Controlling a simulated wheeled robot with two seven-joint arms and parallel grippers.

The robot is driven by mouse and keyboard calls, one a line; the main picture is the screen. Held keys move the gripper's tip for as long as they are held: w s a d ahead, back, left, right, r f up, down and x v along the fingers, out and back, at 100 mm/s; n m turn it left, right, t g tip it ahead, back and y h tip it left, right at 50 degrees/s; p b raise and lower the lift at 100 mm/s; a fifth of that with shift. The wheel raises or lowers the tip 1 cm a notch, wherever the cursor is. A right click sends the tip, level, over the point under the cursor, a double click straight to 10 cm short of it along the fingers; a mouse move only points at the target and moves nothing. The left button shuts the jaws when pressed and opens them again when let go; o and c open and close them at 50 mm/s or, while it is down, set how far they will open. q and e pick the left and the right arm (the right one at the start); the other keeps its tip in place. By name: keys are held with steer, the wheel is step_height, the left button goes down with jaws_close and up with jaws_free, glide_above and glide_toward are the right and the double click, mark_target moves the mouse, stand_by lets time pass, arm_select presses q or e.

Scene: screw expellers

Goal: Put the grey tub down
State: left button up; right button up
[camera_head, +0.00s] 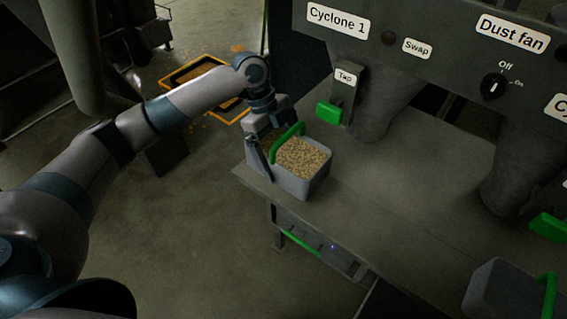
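A grey tub (307,184) full of tan, grainy material stands level at the left end of the grey bench. It looks to be on the bench top, but I cannot tell whether its base touches. It has a green handle (290,141) on its left side. My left gripper (264,152) is at that handle, pointing down. One dark finger shows left of the handle; the other finger is hidden, so I cannot tell whether it grips the handle. My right gripper is not in view.
A second grey tub (490,288) with a green handle is at the lower right. A green-handled chute marked "Tap" (346,92) and a wide pipe (378,105) stand behind the first tub. The bench middle (400,205) is clear. An orange-edged floor tray (176,78) lies beyond my arm.

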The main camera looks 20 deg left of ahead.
mark_target(284, 165)
arm_select(q)
steer(key=shift+f+p, duration=0.65)
steer(key=shift+f, duration=1.25)
steer(key=o, duration=0.9)
steer(key=shift+r, duration=0.1)
